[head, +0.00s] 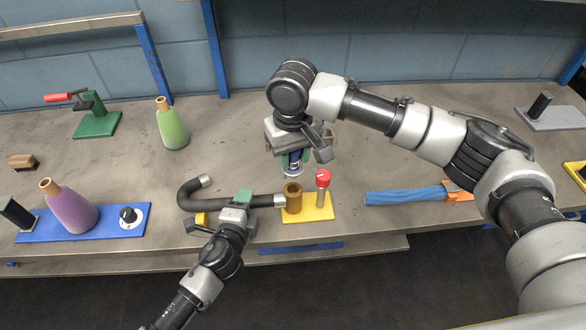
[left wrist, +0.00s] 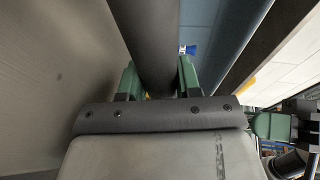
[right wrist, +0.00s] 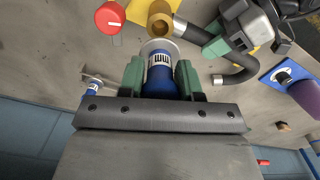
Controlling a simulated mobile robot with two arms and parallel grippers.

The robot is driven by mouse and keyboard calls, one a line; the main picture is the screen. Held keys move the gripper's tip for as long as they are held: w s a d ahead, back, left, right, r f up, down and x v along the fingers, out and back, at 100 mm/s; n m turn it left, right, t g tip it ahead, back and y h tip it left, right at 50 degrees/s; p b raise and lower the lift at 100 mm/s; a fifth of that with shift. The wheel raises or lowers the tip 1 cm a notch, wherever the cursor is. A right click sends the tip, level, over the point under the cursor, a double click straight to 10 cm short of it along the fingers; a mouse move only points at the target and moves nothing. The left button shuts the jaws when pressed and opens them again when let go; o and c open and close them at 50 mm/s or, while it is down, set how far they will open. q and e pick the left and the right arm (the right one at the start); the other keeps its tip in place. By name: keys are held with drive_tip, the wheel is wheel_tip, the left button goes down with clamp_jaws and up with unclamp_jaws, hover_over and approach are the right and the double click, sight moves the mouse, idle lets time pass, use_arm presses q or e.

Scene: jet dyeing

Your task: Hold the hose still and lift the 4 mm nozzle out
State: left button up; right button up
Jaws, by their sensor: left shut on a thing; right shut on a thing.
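The dark grey hose (head: 255,203) lies along the bench front, its metal cuff at the brass socket (head: 293,196). My left gripper (head: 238,203) is shut around the hose; its green fingers flank it in the left wrist view (left wrist: 160,75). My right gripper (head: 292,160) is shut on a blue nozzle (right wrist: 160,78) with a striped white label and pale flange. The nozzle is held behind and above the socket, seemingly apart from it. The socket's open top shows in the right wrist view (right wrist: 160,20). I cannot read a size on the nozzle.
The socket and a red-capped post (head: 323,181) stand on a yellow plate (head: 318,212). Blue hoses (head: 405,195) lie to the right. A green bottle (head: 171,125), a purple bottle (head: 68,205) on a blue plate (head: 45,237), and a green clamp stand (head: 96,122) are left.

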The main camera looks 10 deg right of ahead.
use_arm(q)
drive_tip(key=shift+f, duration=0.1)
use_arm(e)
drive_tip(key=shift+r, duration=1.4)
use_arm(q)
drive_tip(key=o, duration=1)
drive_tip(key=shift+s, duration=0.1)
drive_tip(key=v, duration=1.1)
drive_tip(key=shift+s+a, duration=0.15)
drive_tip(key=shift+s, duration=0.2)
use_arm(e)
drive_tip(key=shift+f, duration=0.1)
